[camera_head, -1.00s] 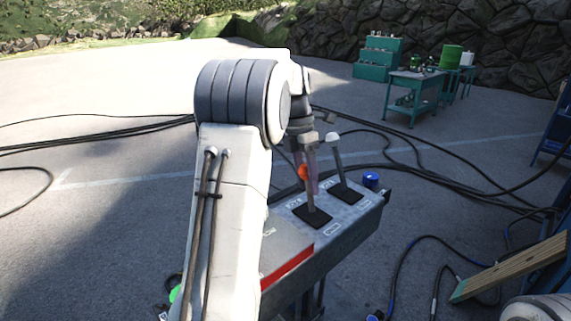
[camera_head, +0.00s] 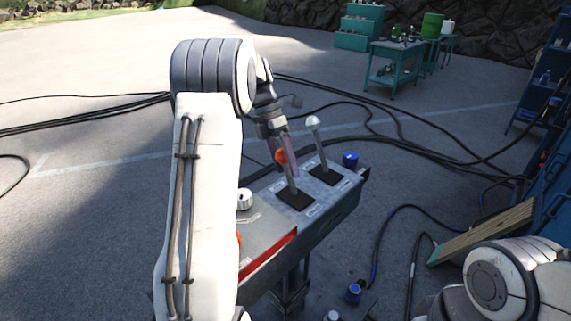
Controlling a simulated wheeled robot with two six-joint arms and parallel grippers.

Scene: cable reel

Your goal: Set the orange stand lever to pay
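The orange-knobbed lever (camera_head: 281,157) stands on the grey control stand (camera_head: 335,205), rising from a black square plate (camera_head: 295,199). It leans a little to the left in the head view. My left gripper (camera_head: 287,156) points down at the lever's upper part, with a finger overlapping the shaft just right of the orange knob. The finger spacing is too small and hidden to tell whether it grips. The plate's labels are too small to read. My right arm shows at the bottom right, its gripper out of view.
A second lever with a white knob (camera_head: 313,122) stands close behind and right of the orange one. A blue cap (camera_head: 350,159) sits at the stand's far end. A white knob (camera_head: 244,199) is near my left arm. Black cables (camera_head: 420,147) and a wooden plank (camera_head: 480,232) lie around.

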